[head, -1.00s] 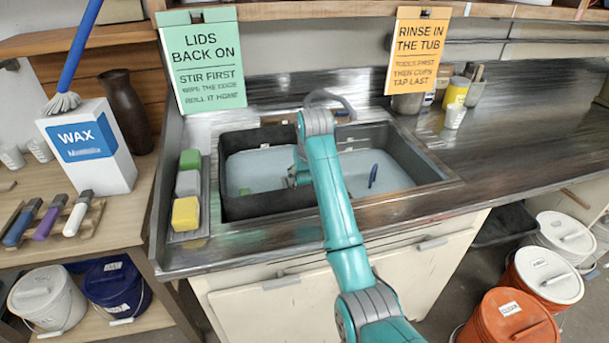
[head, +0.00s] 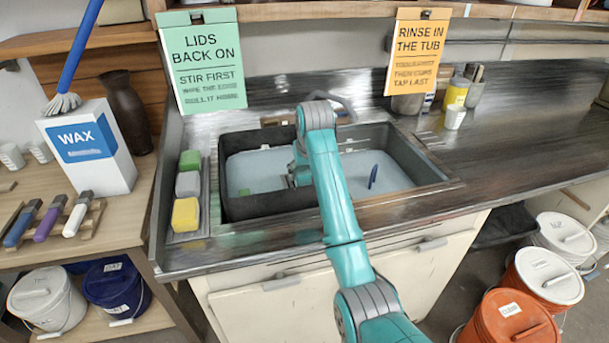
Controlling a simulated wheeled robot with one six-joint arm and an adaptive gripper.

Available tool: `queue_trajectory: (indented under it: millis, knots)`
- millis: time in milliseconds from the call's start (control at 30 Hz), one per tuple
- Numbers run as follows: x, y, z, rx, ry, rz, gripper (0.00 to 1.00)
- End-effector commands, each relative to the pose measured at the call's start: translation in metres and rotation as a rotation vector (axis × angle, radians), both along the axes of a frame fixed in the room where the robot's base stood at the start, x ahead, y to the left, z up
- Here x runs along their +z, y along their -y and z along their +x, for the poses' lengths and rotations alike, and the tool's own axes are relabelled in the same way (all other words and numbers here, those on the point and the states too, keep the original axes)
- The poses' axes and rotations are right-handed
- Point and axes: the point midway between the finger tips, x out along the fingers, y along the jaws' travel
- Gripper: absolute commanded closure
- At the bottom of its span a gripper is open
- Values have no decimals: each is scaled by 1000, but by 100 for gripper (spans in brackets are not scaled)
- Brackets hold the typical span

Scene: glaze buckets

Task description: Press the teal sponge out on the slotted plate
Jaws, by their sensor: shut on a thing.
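My gripper (head: 297,177) is low in the sink, over the milky water, and partly hidden behind my own arm. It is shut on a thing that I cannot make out. No teal sponge shows clearly in the head view. A small green patch (head: 244,191) shows at the water in the left part of the dark tub (head: 270,208). A green block (head: 190,160), a grey block (head: 188,184) and a yellow block (head: 186,214) stand in a row on a narrow grey tray (head: 205,190) left of the sink. I cannot make out a slotted plate.
A dark blue handle (head: 373,176) stands up in the right part of the sink (head: 435,178). A grey tap (head: 330,97) arches behind my arm. Cups and a yellow can (head: 456,92) stand at the back right. The right counter (head: 530,130) is largely clear.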

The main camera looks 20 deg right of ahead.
Motion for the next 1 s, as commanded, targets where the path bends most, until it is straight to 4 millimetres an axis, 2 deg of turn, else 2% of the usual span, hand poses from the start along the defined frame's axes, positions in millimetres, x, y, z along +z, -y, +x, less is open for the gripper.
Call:
queue_trajectory:
  millis: [600, 1000]
  knots:
    - [45, 0, 1, 0, 5, 0, 65]
    - [52, 0, 1, 0, 5, 0, 65]
